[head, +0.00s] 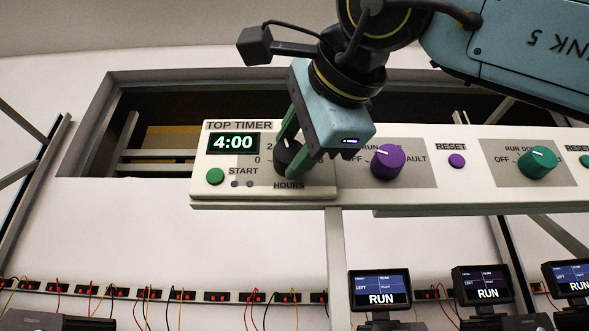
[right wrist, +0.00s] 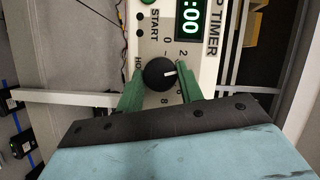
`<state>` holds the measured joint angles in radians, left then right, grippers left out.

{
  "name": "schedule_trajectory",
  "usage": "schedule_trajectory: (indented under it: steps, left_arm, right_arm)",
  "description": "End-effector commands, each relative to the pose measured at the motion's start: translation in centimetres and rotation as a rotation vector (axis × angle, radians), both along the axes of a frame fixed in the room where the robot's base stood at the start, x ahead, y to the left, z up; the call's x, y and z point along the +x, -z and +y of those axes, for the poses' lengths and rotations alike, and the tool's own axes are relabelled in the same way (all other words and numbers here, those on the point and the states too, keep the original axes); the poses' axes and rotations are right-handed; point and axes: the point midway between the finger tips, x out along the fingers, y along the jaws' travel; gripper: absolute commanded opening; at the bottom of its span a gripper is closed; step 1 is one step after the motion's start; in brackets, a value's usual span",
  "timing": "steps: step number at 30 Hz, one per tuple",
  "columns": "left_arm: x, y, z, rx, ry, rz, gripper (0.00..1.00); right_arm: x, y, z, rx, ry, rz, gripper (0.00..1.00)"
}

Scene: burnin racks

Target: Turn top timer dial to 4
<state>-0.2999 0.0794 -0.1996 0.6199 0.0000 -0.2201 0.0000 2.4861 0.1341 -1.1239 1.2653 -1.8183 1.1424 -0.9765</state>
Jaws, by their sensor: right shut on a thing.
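The top timer panel (head: 262,198) is a white box with a display (head: 234,143) that reads 4:00. Its black HOURS dial (head: 287,150) has a white pointer line and sits to the right of the display. My right gripper (head: 298,140) comes down from above, its green fingers around the dial. In the right wrist view the dial (right wrist: 158,73) sits between both fingers, its pointer turned away from 0. Part of the dial and its scale are hidden by the gripper in the head view. My left gripper is not in view.
A green START button (head: 215,176) is at the panel's lower left. A purple knob (head: 388,161), a purple RESET button (head: 457,161) and a teal knob (head: 538,162) lie to the right. Screens reading RUN (head: 380,289) stand below.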

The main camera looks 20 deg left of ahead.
Motion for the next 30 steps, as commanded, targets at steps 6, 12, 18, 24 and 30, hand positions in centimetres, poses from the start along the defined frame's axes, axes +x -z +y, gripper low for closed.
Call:
schedule_trajectory:
  steps: [6,12,18,24,30]
  left_arm:
    - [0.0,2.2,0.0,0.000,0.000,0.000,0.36]
    - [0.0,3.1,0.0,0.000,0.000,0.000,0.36]
    - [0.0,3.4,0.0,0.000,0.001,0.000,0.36]
    - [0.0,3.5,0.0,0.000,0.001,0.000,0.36]
    - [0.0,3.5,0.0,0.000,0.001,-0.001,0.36]
  right_arm:
    - [0.0,0.5,0.0,0.138,0.000,0.040,0.14]
    - [0.0,0.4,0.1,0.219,0.000,0.063,0.14]
    - [0.0,0.3,0.1,0.255,0.001,0.075,0.14]
    - [0.0,0.3,0.1,0.263,0.001,0.078,0.14]
    - [0.0,0.3,0.1,0.262,0.001,0.077,0.14]
